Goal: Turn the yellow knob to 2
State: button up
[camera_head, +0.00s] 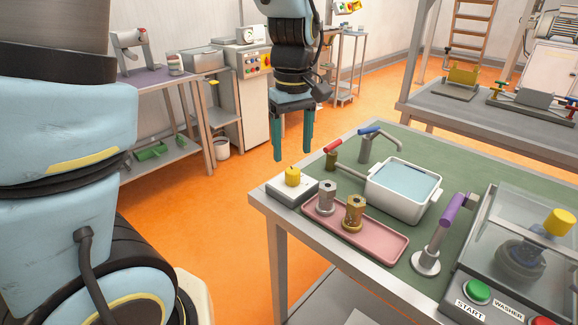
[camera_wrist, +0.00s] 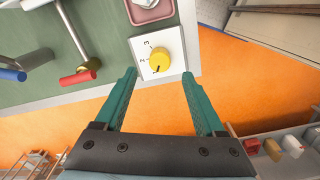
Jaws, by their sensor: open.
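The yellow knob (camera_head: 292,175) stands on a white plate (camera_head: 282,190) at the near left corner of the green-topped table. In the wrist view the knob (camera_wrist: 159,60) is seen from above, with marks around it on the plate (camera_wrist: 144,64), among them a 2 and a 3. A dark pointer mark shows on the knob's lower left edge. My gripper (camera_head: 294,150) has two teal fingers pointing down, apart and empty, and appears above and behind the knob in the head view. In the wrist view the gripper (camera_wrist: 159,73) has the knob between and just beyond its fingertips, not touching.
A pink tray (camera_head: 388,246) with two hex-shaped metal pieces lies right of the plate. A purple-handled lever (camera_head: 452,210) and a washer box (camera_head: 520,250) stand farther right.

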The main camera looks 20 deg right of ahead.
aim_at(292, 170)
notch_tip(292, 170, down, 6)
dwell(0.4)
grip_shut()
dwell(0.5)
